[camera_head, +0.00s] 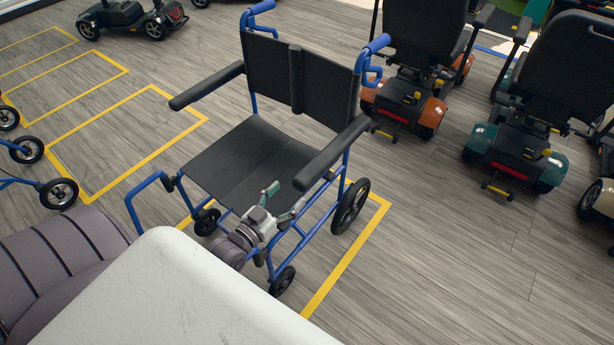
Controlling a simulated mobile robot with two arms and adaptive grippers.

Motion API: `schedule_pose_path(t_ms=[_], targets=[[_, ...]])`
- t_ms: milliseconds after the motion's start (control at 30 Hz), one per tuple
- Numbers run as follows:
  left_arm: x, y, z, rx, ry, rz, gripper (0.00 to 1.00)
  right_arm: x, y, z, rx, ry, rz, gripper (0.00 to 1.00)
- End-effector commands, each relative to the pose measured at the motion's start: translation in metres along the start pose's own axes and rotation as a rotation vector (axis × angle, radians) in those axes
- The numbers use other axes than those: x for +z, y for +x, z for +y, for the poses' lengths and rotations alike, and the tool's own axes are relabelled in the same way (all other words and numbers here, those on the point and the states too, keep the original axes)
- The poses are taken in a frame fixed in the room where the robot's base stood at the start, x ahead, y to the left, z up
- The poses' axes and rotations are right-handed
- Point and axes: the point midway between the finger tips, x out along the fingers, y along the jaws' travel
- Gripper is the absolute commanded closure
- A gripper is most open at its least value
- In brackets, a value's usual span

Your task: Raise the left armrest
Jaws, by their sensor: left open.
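A wheelchair with a blue frame and black seat (245,160) faces me, its backrest (290,72) at the far side. Its left armrest (332,152), on the picture's right, is down and roughly level, its front end toward me. The other armrest (206,86) is also down, on the picture's left. My left gripper (286,198) is open and empty, near the seat's front right corner in the picture. It appears just below and left of the left armrest's front end, apart from it. My right gripper is not in view.
An orange scooter (408,105) and a green scooter (520,150) stand at the right. A dark scooter (130,16) stands at the top left. A yellow floor outline (345,265) surrounds the wheelchair. Blue-framed wheels show at the left edge. Open floor lies at the lower right.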

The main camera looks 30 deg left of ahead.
Motion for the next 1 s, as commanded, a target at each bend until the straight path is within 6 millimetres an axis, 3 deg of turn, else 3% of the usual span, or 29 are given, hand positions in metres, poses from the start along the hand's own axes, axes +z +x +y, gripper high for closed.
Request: schedule_pose_path(t_ms=[200,400,833,867,1000], targets=[[0.0,0.048,0.0,0.0,0.001,0.001,0.25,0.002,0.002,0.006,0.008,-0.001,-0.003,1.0],[0.001,0.076,0.0,0.001,0.002,-0.001,0.25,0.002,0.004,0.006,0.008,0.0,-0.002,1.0],[0.001,0.087,0.0,0.0,0.001,-0.003,0.25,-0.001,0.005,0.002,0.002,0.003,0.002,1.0],[0.001,0.087,0.0,0.0,0.001,-0.003,0.27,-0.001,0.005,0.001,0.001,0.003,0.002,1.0],[0.001,0.087,0.0,0.0,0.001,-0.003,0.5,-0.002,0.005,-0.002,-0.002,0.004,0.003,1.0]])
